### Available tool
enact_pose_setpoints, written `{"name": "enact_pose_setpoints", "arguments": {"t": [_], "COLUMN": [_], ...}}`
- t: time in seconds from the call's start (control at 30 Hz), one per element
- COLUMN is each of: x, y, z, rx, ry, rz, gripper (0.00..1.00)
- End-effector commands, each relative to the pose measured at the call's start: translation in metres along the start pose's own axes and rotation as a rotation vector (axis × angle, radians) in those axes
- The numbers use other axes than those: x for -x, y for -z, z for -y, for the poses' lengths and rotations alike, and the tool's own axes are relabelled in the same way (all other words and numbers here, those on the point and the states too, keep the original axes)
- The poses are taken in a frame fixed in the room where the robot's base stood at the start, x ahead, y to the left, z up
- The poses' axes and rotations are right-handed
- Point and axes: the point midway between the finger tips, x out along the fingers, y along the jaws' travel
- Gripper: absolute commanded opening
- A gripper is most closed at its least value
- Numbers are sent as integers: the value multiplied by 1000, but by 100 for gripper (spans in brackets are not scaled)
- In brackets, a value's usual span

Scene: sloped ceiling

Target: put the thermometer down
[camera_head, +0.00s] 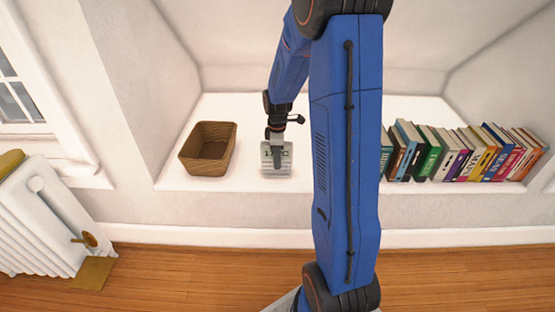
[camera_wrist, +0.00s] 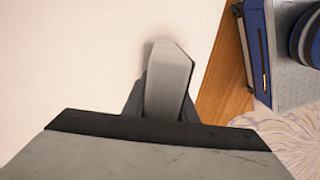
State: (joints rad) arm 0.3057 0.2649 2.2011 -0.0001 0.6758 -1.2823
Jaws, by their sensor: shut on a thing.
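The thermometer (camera_head: 285,161) is a small pale grey-white box with dark display marks, at the white ledge in the head view, just right of the wicker basket. My gripper (camera_head: 276,163) reaches down from above and is shut on it; a grey finger covers the middle of its face. I cannot tell whether the thermometer touches the ledge.
A brown wicker basket (camera_head: 207,150) stands left of the thermometer and looks empty. A row of books (camera_head: 460,153) fills the ledge's right part. The ledge (camera_head: 245,115) is bare behind the thermometer. A white radiator (camera_head: 40,220) stands at the lower left.

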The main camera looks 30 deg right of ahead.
Motion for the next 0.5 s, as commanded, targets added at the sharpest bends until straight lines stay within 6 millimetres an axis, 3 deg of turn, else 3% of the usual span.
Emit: {"name": "enact_pose_setpoints", "arguments": {"t": [0.3, 0.33, 0.4, 0.5], "x": [-3, -2, -2, -2], "y": [0, 0, 0, 0], "z": [0, 0, 0, 0], "rx": [0, 0, 0, 0], "ry": [0, 0, 0, 0], "rz": [0, 0, 0, 0], "gripper": [0, 32, 44, 44]}}
